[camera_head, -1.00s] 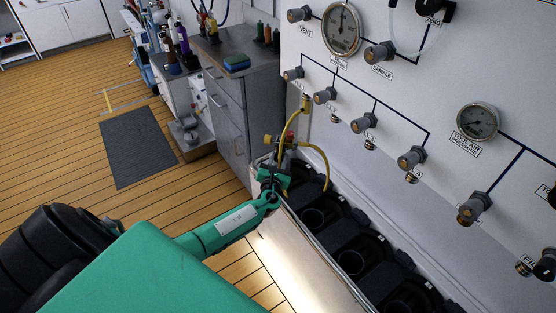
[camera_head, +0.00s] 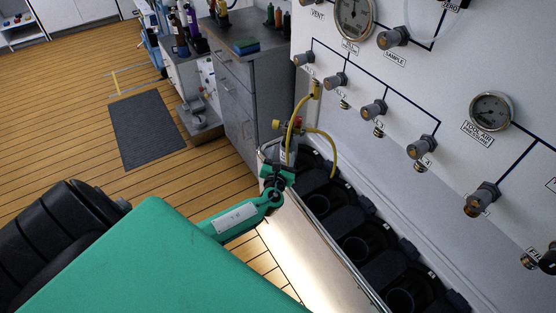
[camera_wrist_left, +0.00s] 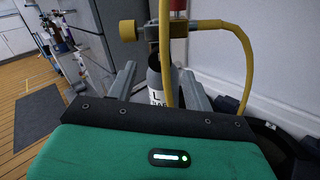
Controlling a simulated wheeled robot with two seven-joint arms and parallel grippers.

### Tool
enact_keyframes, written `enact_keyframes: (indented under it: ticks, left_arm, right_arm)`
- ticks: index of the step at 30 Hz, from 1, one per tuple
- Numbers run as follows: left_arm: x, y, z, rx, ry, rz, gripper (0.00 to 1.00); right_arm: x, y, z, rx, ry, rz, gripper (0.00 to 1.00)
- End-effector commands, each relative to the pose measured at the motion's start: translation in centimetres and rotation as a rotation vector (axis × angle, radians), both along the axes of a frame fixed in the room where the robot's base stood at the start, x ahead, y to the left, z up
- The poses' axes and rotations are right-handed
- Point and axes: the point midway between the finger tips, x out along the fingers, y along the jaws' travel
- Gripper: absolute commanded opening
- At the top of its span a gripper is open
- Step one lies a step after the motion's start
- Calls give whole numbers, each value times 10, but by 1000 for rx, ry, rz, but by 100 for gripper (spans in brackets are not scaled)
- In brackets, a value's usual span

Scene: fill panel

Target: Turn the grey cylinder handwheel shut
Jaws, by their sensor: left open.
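The grey cylinder (camera_head: 286,152) stands upright at the left end of the rack, below the wall panel. It also shows in the left wrist view (camera_wrist_left: 154,86), with part of a label. A brass-yellow round knob (camera_head: 278,126) sticks out to the left of its valve; in the wrist view the knob (camera_wrist_left: 128,33) is clear and untouched. A red part (camera_wrist_left: 178,6) sits at the top of the valve. My left gripper (camera_wrist_left: 158,82) is open, its fingers on either side of the cylinder's body, below the valve. Contact cannot be told. My right gripper is not in view.
Yellow hoses (camera_head: 327,142) loop from the valve and hang in front of the cylinder. The panel carries several grey knobs (camera_head: 373,110) and gauges (camera_head: 491,111). Black-lined rack slots (camera_head: 357,245) run to the right. A grey cabinet (camera_head: 240,110) stands behind.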

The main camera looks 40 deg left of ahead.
Motion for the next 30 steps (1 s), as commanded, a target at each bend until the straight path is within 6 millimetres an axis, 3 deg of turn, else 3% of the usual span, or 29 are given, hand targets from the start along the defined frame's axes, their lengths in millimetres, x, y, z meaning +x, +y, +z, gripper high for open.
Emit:
enact_keyframes:
  ticks: [6, 13, 30]
  left_arm:
    - [-43, -18, -1, -1, 1, -2, 52]
    - [-73, -31, -2, 0, 2, 0, 52]
    - [-82, -35, -1, 1, 0, 0, 52]
  right_arm:
    - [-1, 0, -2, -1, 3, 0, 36]
    - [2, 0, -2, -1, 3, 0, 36]
    - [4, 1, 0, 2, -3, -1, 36]
